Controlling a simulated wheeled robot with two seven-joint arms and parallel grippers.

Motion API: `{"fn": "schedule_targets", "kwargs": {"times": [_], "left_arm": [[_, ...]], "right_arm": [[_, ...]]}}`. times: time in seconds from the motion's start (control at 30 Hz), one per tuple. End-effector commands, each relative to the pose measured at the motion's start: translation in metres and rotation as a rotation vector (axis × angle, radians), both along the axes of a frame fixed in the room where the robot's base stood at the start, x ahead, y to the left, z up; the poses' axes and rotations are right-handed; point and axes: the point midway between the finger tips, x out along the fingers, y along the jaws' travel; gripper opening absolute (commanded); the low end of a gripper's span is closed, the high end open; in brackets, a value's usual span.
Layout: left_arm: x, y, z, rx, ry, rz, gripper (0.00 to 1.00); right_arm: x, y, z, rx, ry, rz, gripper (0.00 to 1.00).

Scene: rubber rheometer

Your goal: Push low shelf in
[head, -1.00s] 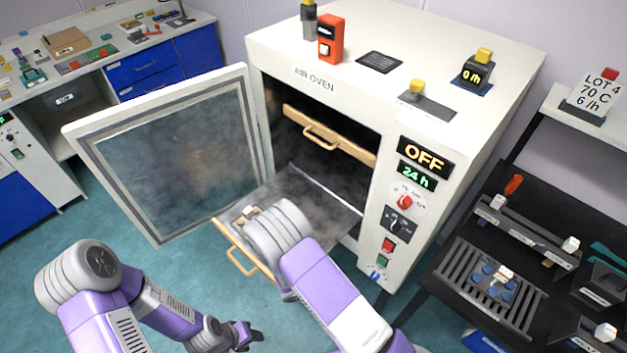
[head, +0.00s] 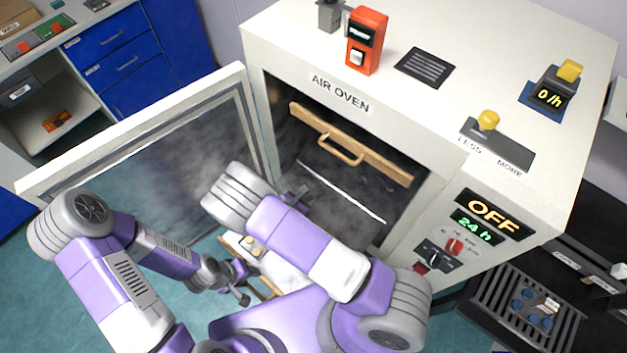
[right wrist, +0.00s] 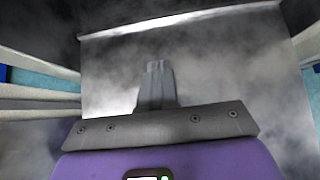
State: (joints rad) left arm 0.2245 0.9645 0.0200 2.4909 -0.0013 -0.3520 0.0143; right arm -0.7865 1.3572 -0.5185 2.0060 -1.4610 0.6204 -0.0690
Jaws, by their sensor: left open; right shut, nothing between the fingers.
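The low shelf (head: 335,208) is a smoky grey plate pulled out of the air oven. A pale line marks its far edge, and my right arm hides much of it. Its wooden front and handle (head: 266,288) show partly between my arms. My right gripper (head: 303,192) is shut and empty over the shelf, pointing into the oven. In the right wrist view its fingers (right wrist: 158,68) are together above the grey shelf surface (right wrist: 220,65). My left gripper (head: 243,283) is open and empty by the shelf's front; I cannot tell whether it touches.
The oven door (head: 140,140) stands open at left. The upper shelf (head: 380,155) has a wooden front with a handle and sits inside the oven. Small pale pieces (head: 252,243) lie near the low shelf's front. The oven panel (head: 487,215) reads OFF and 24 h.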

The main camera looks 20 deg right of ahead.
Motion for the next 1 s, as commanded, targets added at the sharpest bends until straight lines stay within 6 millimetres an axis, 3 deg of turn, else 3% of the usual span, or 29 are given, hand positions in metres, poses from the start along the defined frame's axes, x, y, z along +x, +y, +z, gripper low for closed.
{"fn": "schedule_targets", "kwargs": {"times": [0.47, 0.7, 1.0], "left_arm": [[0.000, 0.000, -0.015, 0.000, 0.000, 0.001, 0.43], [0.000, 0.000, -0.014, 0.000, 0.000, 0.000, 0.43], [0.000, 0.000, -0.015, 0.000, 0.000, 0.000, 0.43]], "right_arm": [[0.034, -0.061, -0.065, -0.002, 0.002, -0.003, 0.00], [0.052, -0.088, -0.063, -0.001, -0.001, -0.001, 0.00], [0.056, -0.095, -0.062, 0.000, 0.001, -0.001, 0.00]]}}
